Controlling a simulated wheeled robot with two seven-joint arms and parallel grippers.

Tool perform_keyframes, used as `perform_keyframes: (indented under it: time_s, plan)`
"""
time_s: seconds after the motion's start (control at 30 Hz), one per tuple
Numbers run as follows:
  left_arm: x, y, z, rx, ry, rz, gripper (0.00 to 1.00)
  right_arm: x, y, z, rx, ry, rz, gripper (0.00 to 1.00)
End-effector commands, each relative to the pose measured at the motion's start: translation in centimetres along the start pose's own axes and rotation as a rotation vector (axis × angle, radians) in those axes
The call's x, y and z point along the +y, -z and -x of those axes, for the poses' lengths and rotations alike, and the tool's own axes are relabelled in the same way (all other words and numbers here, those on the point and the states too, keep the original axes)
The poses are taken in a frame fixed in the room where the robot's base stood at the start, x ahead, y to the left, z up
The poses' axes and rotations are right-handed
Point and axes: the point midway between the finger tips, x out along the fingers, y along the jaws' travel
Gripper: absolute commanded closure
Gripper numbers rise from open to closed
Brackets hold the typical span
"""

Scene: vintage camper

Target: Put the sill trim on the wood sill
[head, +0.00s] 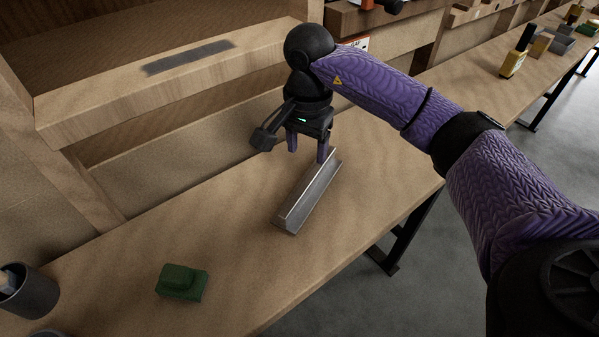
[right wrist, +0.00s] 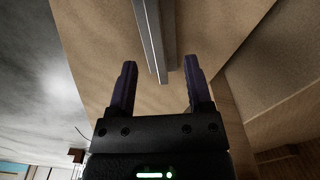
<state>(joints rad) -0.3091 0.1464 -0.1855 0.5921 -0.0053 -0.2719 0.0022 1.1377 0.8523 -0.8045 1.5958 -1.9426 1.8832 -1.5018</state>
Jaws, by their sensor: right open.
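The sill trim (head: 309,193) is a grey metal, angled strip lying on the wooden bench top. It also shows in the right wrist view (right wrist: 155,35), with its near end between the finger lines of my gripper. My right gripper (head: 308,156) is open and empty, pointing down at the far end of the trim. It also shows in the right wrist view (right wrist: 160,90). I cannot tell whether a finger touches the trim. The wood sill (head: 110,100) is the raised ledge behind the bench, with a dark grey strip (head: 189,57) on its top. My left gripper is not in view.
A green block-like object (head: 182,282) sits on the bench (head: 235,235) at the front left. A dark cup (head: 28,292) stands at the left edge. Several tools and boxes, including a yellow one (head: 513,63), lie on the far right bench. The bench middle is mostly clear.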

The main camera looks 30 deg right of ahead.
Motion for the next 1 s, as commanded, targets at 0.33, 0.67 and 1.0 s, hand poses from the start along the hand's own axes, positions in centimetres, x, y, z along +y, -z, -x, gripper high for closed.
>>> perform_keyframes:
  time_s: [0.33,0.67,1.0]
  plan:
    - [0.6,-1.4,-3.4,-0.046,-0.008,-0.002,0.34,0.4,0.5,-7.1,-0.005,-0.005,-0.002,0.35]
    - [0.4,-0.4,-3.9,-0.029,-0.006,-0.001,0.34,0.4,0.6,-8.6,-0.002,0.0,0.0,0.4]
    - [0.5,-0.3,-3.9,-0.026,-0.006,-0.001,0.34,0.4,0.6,-8.6,-0.002,0.0,-0.001,1.0]
